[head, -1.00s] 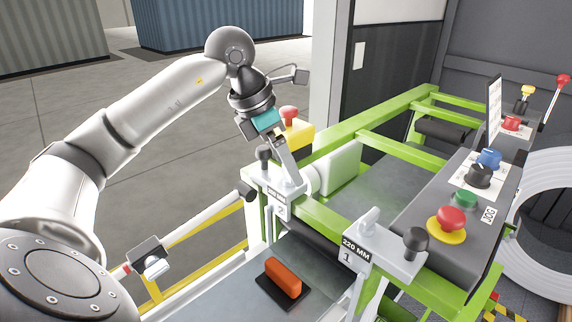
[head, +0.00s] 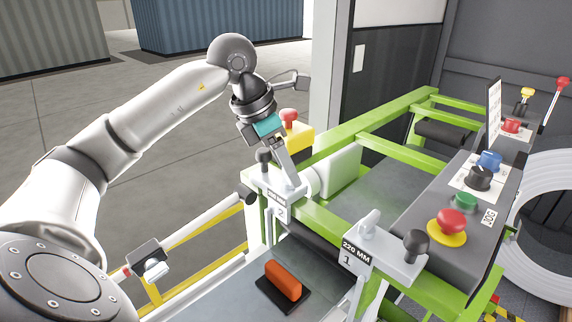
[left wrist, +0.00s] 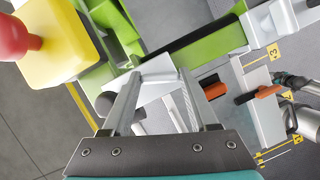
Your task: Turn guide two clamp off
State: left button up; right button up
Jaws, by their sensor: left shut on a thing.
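The guide two clamp (head: 280,190) is a pale grey block on the green frame, with a dark round knob and a small plate marked 2, partly behind my fingers. My left gripper (head: 288,176) reaches down to it from above. Its fingers are closed on the clamp's small light lever, which they mostly hide. In the left wrist view the two fingers (left wrist: 158,78) meet the pale clamp part (left wrist: 158,66). The matching guide one clamp (head: 385,250), marked 220 MM and 1, sits nearer on the frame with its light lever upright.
A yellow box with a red button (head: 289,116) stands close behind my left gripper. A control panel (head: 440,245) with red, green, black and blue knobs lies to the right. An orange block (head: 283,278) on a black base is below. Green rails (head: 350,130) run alongside.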

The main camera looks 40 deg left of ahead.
pick_arm(q)
jog(key=shift+c, duration=1.1)
jog(key=shift+n, duration=0.3)
jog(key=shift+d+n+t+y+p, duration=0.15)
jog(key=shift+n+y, duration=0.25)
jog(key=shift+n, duration=0.6)
jog(key=shift+a+n+t+y+p, duration=0.15)
jog(key=shift+n+y+p, duration=0.2)
jog(key=shift+n, duration=0.65)
jog(key=shift+d, duration=0.1)
jog(key=o, duration=1.4)
jog(key=shift+r, duration=0.1)
